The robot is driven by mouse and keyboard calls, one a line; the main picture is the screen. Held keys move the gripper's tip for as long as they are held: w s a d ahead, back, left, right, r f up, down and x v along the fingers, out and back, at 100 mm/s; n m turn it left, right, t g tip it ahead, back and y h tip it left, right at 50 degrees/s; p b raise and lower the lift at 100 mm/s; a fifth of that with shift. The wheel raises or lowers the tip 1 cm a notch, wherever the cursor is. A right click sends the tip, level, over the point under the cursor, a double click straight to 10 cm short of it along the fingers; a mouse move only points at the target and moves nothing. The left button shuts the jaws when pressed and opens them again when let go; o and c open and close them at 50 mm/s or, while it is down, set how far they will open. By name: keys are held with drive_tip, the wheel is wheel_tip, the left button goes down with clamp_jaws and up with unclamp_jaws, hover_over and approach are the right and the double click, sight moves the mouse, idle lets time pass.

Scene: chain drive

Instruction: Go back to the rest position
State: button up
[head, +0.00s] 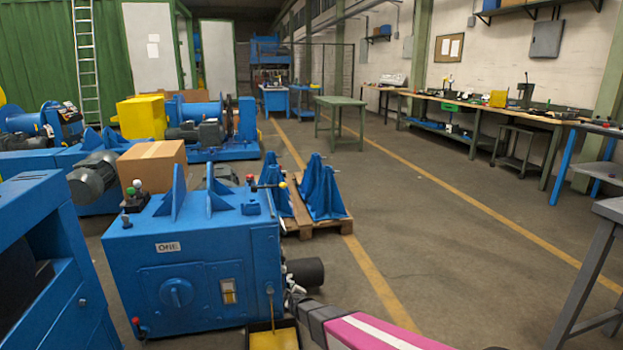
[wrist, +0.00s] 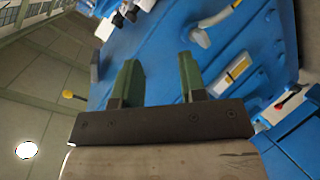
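My gripper (wrist: 158,78) shows in the wrist view with its two green fingers apart and nothing between them. Behind the fingers is the blue front of a machine with a grey handle (wrist: 202,36) and a pale sight gauge (wrist: 237,70). In the head view, my pink and dark arm reaches in from the bottom. Its end is low, at the right side of the blue machine labelled ONE (head: 190,262). The fingers are too small there to make out clearly.
A yellow tray (head: 272,338) sits on the floor near my arm's end. A pallet with blue brackets (head: 322,195) stands behind the machine. A grey-legged table (head: 590,280) is at the right. The floor between is clear. A cardboard box (head: 152,163) rests behind the machine's top.

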drive_tip(key=s+d+r+m+g+h, duration=0.2)
drive_tip(key=s+d+r+m+g, duration=0.4)
drive_tip(key=s+d+r, duration=0.4)
drive_tip(key=s+d+r+m+g+h, duration=0.1)
drive_tip(key=s+d+r+m+g, duration=0.5)
drive_tip(key=s+d, duration=1)
wheel_tip(320, 180, up, 4)
drive_tip(key=shift+d+m+g+h, duration=0.3)
drive_tip(key=shift+d+m+h, duration=0.1)
drive_tip(key=shift+d+m, duration=0.65)
